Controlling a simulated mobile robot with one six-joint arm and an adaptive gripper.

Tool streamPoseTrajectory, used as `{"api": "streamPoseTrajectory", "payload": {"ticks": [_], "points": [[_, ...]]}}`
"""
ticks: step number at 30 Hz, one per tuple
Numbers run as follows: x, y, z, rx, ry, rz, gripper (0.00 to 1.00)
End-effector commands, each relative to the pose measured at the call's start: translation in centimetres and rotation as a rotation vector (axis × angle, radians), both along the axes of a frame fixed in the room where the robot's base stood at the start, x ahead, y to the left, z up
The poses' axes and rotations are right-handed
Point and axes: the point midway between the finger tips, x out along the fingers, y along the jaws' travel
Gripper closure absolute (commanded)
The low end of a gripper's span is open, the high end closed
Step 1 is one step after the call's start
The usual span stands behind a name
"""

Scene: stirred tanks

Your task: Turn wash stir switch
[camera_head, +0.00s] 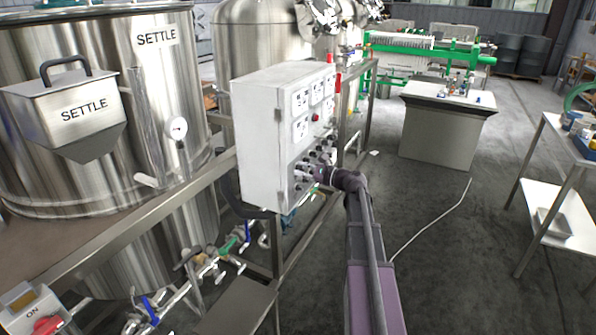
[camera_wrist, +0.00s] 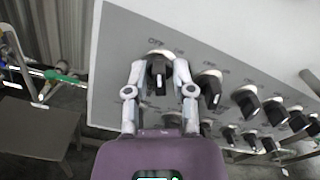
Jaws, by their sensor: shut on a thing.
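A white control box (camera_head: 265,140) stands beside the tanks, with several black rotary switches on its front face. In the wrist view its grey panel (camera_wrist: 125,60) carries the same black knobs, each on a pale round base. My gripper (camera_wrist: 158,75) has its two fingers around one knob, the wash stir switch as far as I can tell (camera_wrist: 158,66), at the upper left of the group. The fingers are shut on it.
A steel tank marked SETTLE (camera_head: 150,100) stands at the left. Other knobs (camera_wrist: 209,85) sit close to the right of my gripper. A metal frame and valves (camera_head: 225,250) lie below the box. A white-topped bench (camera_head: 440,135) and open floor are at the right.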

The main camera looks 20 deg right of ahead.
Motion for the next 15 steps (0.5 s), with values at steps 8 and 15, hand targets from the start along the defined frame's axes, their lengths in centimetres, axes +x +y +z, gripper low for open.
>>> {"api": "streamPoseTrajectory", "payload": {"ticks": [8,15], "points": [[-0.31,0.01,-0.01,-0.056,-0.043,0.001,1.0],[-0.32,0.07,-0.02,-0.061,-0.047,0.003,1.0]]}}
